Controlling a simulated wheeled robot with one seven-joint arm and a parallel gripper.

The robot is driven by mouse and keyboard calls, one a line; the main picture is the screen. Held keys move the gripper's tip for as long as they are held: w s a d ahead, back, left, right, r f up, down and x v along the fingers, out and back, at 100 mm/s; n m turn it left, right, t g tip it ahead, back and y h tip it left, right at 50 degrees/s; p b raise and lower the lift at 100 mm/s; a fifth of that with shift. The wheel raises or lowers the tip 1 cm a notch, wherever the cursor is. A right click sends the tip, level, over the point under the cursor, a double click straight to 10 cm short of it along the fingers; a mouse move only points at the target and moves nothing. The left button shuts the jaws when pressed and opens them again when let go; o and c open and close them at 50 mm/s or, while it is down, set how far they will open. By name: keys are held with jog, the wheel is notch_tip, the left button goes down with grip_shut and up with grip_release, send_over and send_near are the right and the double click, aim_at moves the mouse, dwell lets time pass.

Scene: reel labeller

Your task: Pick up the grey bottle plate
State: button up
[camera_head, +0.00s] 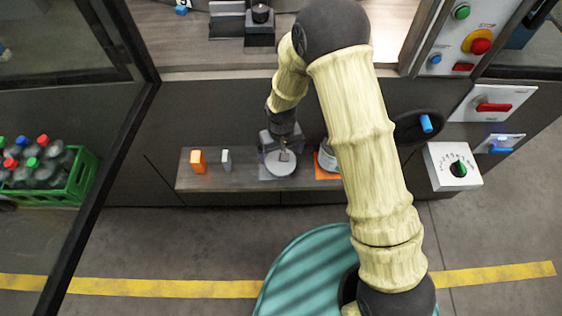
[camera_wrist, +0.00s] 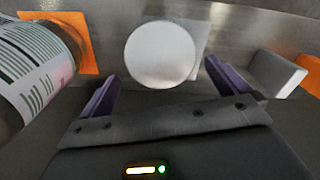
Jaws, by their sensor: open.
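A pale grey round disc, which looks like the grey bottle plate (camera_head: 281,163), lies on a grey square patch on the narrow shelf. The disc also shows in the wrist view (camera_wrist: 160,54), at top middle, with its face turned to the camera. My gripper (camera_head: 284,152) is above the disc, its jaws overlapping the disc's upper part in the head view. In the wrist view my gripper (camera_wrist: 163,72) is open, with dark purple fingers left and right of the disc's lower edge. Nothing shows between the fingers except the disc beyond them. Whether they touch it cannot be told.
A labelled bottle (camera_wrist: 35,75) stands on an orange square (camera_head: 325,173) beside the disc. A grey block (camera_head: 226,160) and an orange block (camera_head: 198,161) stand on the shelf (camera_head: 245,182) to the left. A green bottle crate (camera_head: 75,185) sits farther left.

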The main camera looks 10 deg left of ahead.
jog(key=f, duration=0.5)
jog(key=shift+s, duration=0.2)
jog(key=c, duration=0.8)
notch_tip(320, 180, up, 10)
jog(key=shift+r, duration=0.1)
dwell(1.0)
